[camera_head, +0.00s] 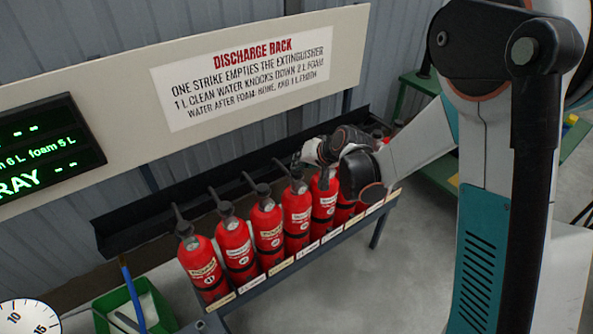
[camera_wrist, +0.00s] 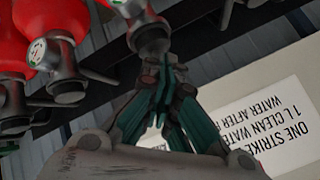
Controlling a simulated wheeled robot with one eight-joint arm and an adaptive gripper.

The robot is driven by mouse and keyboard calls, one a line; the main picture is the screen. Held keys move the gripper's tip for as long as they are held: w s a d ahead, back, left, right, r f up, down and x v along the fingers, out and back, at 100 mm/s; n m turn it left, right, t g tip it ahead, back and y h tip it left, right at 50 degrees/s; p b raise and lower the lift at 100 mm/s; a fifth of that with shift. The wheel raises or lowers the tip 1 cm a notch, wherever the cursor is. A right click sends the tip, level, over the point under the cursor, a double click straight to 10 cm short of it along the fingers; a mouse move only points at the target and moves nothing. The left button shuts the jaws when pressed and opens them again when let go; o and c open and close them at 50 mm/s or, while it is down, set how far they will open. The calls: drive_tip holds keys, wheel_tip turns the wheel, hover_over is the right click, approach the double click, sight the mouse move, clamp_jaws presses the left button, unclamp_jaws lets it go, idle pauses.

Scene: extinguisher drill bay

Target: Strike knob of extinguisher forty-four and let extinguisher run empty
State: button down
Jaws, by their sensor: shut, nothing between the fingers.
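Red extinguishers stand in a slanting row on a rack. The leftmost extinguisher (camera_head: 205,268) has a tag that seems to read 41. The tag on the extinguisher just right of the third from the left (camera_head: 297,212) is too small to read, so I cannot confirm it as forty-four. My gripper (camera_head: 298,160) is shut and empty, with its tips at that extinguisher's top. In the wrist view the shut fingers (camera_wrist: 162,68) point at a dark rounded knob (camera_wrist: 152,40), very close to it; I cannot tell whether they touch.
A white sign (camera_head: 245,75) headed "Discharge Rack" stands behind the row. A dark display with green text (camera_head: 45,150) is at left. A green crate (camera_head: 100,318) and a round gauge (camera_head: 28,318) are at lower left. My wrist partly hides the row's right end.

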drive_tip(key=shift+r, duration=0.1)
drive_tip(key=shift+r+p, duration=1.95)
drive_tip(key=shift+r, duration=0.95)
drive_tip(key=shift+s+d+r, duration=0.1)
drive_tip(key=shift+r, duration=0.1)
drive_tip(key=s+d+r+h, duration=0.3)
drive_tip(key=s+d+r, duration=0.7)
drive_tip(key=s+r, duration=0.25)
drive_tip(key=s+d+h, duration=0.1)
drive_tip(key=s+d, duration=0.1)
drive_tip(key=s, duration=0.4)
drive_tip(key=s+d+h, duration=0.1)
drive_tip(key=s+d, duration=0.2)
drive_tip(key=s, duration=0.3)
drive_tip(key=s+d+r+n+h, duration=0.1)
drive_tip(key=s+d, duration=0.2)
drive_tip(key=s, duration=0.3)
drive_tip(key=shift+s+d, duration=0.2)
drive_tip(key=shift+s, duration=0.2)
